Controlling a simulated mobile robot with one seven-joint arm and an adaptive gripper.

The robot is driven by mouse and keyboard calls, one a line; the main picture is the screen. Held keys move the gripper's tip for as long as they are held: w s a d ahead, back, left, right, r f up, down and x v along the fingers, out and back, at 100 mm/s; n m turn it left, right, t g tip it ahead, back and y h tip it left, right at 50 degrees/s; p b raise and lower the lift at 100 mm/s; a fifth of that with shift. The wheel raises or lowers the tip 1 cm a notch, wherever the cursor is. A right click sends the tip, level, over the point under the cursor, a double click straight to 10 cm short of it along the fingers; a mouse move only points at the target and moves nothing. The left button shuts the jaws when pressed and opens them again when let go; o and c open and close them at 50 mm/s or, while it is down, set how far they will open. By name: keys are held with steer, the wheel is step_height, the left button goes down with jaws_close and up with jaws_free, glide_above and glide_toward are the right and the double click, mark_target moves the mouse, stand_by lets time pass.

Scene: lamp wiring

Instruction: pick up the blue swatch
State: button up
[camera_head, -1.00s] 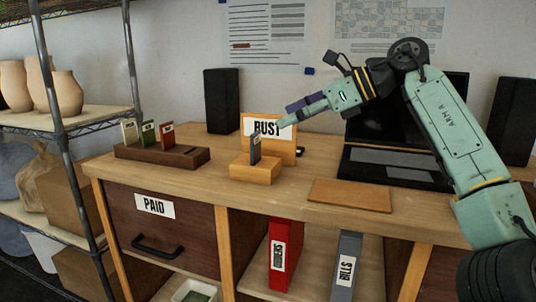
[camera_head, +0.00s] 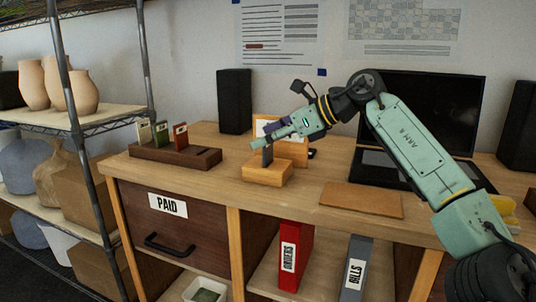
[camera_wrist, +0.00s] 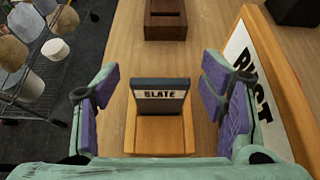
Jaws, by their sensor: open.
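A dark slate-grey swatch stands upright in a small wooden block (camera_head: 267,173); the swatch (camera_head: 267,158) shows in the head view just below my gripper. No swatch in view looks plainly blue. My gripper (camera_head: 270,137) is open, with its purple-padded fingers on either side of the swatch in the wrist view (camera_wrist: 158,82).
A dark wooden rack (camera_head: 175,157) at the left holds cream, green and red swatches. A BUST sign (camera_wrist: 262,85) stands close to my right finger. A laptop (camera_head: 420,115), a brown board (camera_head: 362,200) and a speaker (camera_head: 235,100) are also on the desk.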

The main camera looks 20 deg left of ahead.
steer(key=shift+c, duration=0.4)
steer(key=c, duration=1.2)
